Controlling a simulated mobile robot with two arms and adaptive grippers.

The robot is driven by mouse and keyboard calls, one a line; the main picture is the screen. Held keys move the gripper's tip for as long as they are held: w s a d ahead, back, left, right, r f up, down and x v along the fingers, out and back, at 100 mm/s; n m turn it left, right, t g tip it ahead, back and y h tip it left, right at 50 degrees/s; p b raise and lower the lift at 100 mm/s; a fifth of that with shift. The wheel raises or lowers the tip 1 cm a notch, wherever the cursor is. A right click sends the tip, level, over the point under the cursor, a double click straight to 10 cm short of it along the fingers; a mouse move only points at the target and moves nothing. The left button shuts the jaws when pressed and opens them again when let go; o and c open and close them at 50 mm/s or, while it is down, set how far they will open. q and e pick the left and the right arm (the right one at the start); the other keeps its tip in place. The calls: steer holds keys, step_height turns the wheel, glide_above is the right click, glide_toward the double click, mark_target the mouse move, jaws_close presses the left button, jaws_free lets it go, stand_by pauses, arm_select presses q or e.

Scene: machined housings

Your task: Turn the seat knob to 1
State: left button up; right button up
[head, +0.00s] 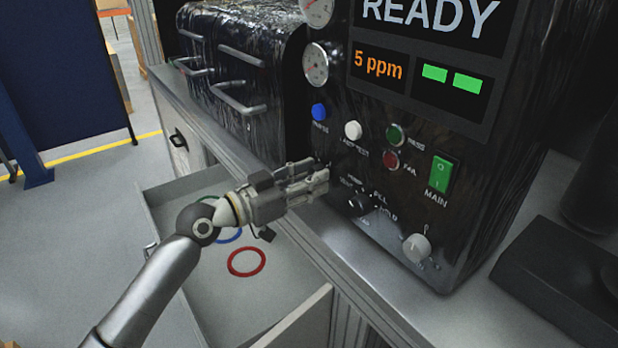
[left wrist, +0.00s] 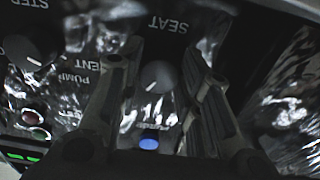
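The seat knob (left wrist: 158,76) is a round grey knob on the dark panel below the word SEAT, which appears upside down in the left wrist view. A short light mark shows at its lower left edge. My left gripper (left wrist: 160,88) is open, with one finger on each side of the knob; I cannot tell whether either touches it. In the head view my left gripper (head: 322,175) is at the left part of the tester's front panel (head: 395,225) and hides the seat knob. My right gripper is not in view.
A black selector knob (head: 358,204) and a grey knob (head: 417,248) sit right of the gripper. Blue (head: 319,112) and white (head: 352,130) buttons are above. An open drawer (head: 290,322) with red (head: 247,275), blue and green rings lies below my left arm.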

arm_select(q)
steer(key=c, duration=0.4)
steer(key=shift+n, duration=0.4)
steer(key=n+p, duration=0.1)
steer(key=n, duration=0.1)
steer(key=shift+r+n, duration=0.1)
steer(key=shift+n, duration=0.3)
steer(key=n+p, duration=0.2)
steer(key=n, duration=0.4)
steer(key=shift+s+p, duration=0.1)
steer(key=shift+p, duration=0.25)
steer(key=shift+n+p, duration=0.55)
steer(key=shift+n, duration=0.55)
